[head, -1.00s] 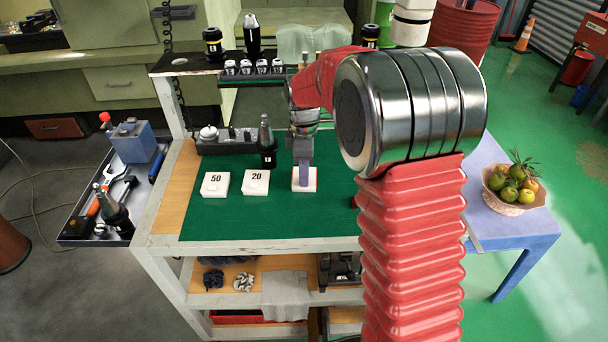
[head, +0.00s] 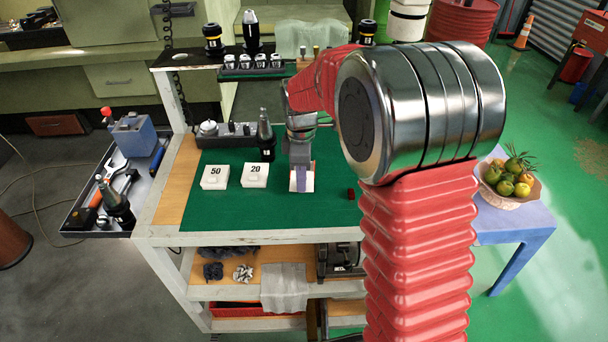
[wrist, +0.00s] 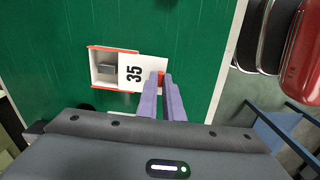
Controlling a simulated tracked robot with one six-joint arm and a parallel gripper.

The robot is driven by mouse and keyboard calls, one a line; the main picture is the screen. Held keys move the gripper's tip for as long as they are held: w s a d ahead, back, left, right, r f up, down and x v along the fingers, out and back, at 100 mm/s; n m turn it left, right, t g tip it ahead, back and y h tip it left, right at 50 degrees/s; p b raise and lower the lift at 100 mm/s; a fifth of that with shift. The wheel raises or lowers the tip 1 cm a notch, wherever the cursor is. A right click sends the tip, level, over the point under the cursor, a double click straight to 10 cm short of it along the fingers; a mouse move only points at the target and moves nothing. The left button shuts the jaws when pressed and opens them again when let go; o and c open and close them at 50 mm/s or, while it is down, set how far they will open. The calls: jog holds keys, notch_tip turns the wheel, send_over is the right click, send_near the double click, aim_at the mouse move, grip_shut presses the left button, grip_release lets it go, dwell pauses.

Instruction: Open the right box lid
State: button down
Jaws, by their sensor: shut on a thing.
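The right box (wrist: 97,56), white with an orange-red rim, lies partly open in the wrist view. Its white lid (wrist: 148,66), marked 35, is slid off toward the right, baring a grey piece (wrist: 107,69) inside. My gripper (wrist: 161,78) has its two lilac fingers shut on a small red part at the lid's outer end. In the head view the fingers (head: 301,177) stand over the lid (head: 309,183), partly hiding it. The left box (head: 215,175), marked 50, and the middle box (head: 255,174), marked 20, look closed.
A dark tool holder (head: 267,140) stands behind the middle box. A small dark red block (head: 351,194) lies on the green mat (head: 240,218) to the right. The mat in front of the boxes is clear. A fruit basket (head: 508,190) sits on a blue table at the right.

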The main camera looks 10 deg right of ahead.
jog(key=shift+s+a, duration=0.15)
jog(key=shift+s, duration=0.1)
jog(key=c, duration=1.9)
grip_release()
jog(key=shift+o, duration=0.2)
notch_tip(320, 180, up, 14)
jog(key=shift+f, duration=0.15)
